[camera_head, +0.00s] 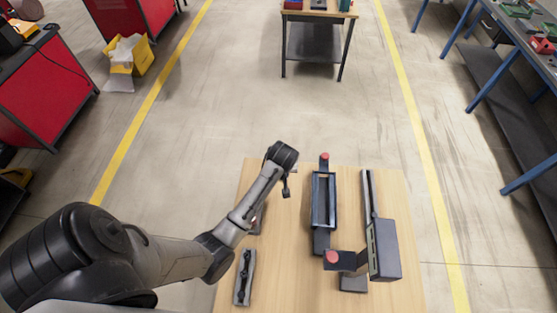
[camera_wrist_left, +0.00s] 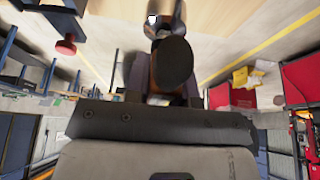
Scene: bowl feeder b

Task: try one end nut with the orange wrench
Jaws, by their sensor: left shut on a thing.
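My left gripper (camera_head: 286,186) hangs over the back part of the wooden table, left of the dark blue frame, and looks apart from it. In the left wrist view it is shut on a tool with a dark rounded end (camera_wrist_left: 172,64) and an orange-brown side, which fits the orange wrench. I cannot make out any end nut. My right gripper is not in view.
A dark grey box (camera_head: 387,250) and a narrow rail (camera_head: 369,190) stand at the table's right. A grey holder (camera_head: 244,277) with dark parts lies at the front left. Something red (camera_head: 255,223) is partly behind my arm. Bare wooden tabletop (camera_head: 285,265) shows between.

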